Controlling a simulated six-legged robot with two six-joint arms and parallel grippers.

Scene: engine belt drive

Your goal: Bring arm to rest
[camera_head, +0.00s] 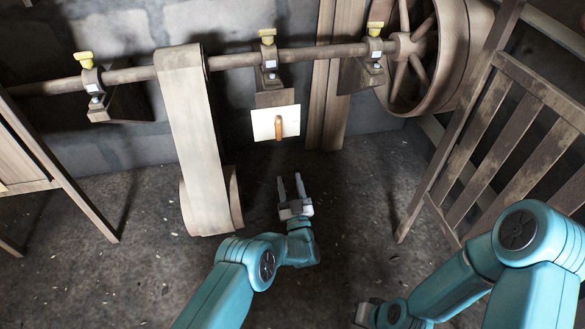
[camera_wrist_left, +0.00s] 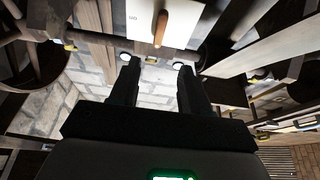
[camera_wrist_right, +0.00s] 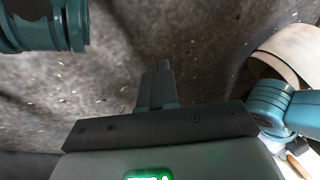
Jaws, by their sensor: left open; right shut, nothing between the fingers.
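My left gripper (camera_head: 291,188) is open and empty in the head view, with its fingers pointing up toward the wall. It is below a white panel (camera_head: 289,123) with an orange-brown handle (camera_head: 278,128), apart from both. In the left wrist view the open fingers (camera_wrist_left: 158,75) show, with the white panel (camera_wrist_left: 140,20) and its handle (camera_wrist_left: 161,28) beyond them. My right gripper (camera_wrist_right: 158,68) is shut and empty over the dark floor in the right wrist view. In the head view only part of it shows at the bottom, by my right arm.
A long shaft (camera_head: 235,61) with yellow-topped bearings runs along the wall. A wide belt (camera_head: 193,140) hangs from it to a low pulley (camera_head: 236,200). A large spoked wheel (camera_head: 408,55) is at upper right. Wooden railings (camera_head: 500,150) stand at right. The floor between is clear.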

